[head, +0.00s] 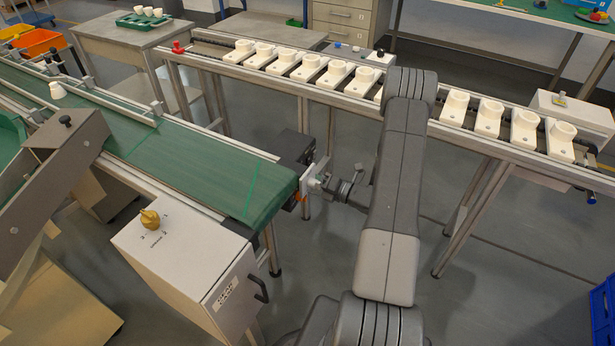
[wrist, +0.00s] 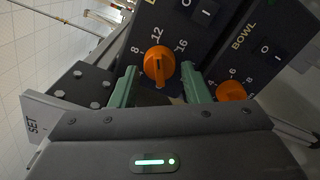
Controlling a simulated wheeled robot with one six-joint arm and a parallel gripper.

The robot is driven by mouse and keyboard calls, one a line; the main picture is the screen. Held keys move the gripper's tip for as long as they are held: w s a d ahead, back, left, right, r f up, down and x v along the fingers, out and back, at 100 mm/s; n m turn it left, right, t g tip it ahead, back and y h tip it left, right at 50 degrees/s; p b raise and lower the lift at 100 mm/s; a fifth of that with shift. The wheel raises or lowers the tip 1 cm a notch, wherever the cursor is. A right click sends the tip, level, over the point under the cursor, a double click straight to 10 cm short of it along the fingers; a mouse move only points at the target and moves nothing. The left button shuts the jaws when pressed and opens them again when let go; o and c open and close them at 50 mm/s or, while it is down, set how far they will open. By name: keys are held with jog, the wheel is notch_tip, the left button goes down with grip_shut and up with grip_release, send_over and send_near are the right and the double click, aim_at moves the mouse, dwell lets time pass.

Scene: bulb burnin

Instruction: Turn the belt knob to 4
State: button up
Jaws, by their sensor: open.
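In the wrist view, an orange knob (wrist: 159,65) on a dark panel has 8, 12 and 16 around it; its name label is not visible. My gripper (wrist: 158,72) is open, with one pale green finger on each side of this knob and gaps between. A second orange knob (wrist: 231,91), on the panel marked BOWL, is to the right beside 4, 6 and 8. In the head view, a yellow knob (head: 150,218) sits on a white box beside the green belt (head: 190,160); its setting is too small to read. My gripper (head: 318,183) is at the belt's near end.
A dark box (head: 291,147) is at the belt end near my gripper. A rail (head: 470,135) with several white sockets runs behind my arm. The white box's handle (head: 259,289) sticks out. A plate marked SET (wrist: 48,120) is left in the wrist view.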

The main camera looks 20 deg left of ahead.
jog(key=shift+a, duration=0.5)
jog(key=c, duration=0.7)
jog(key=shift+f, duration=0.1)
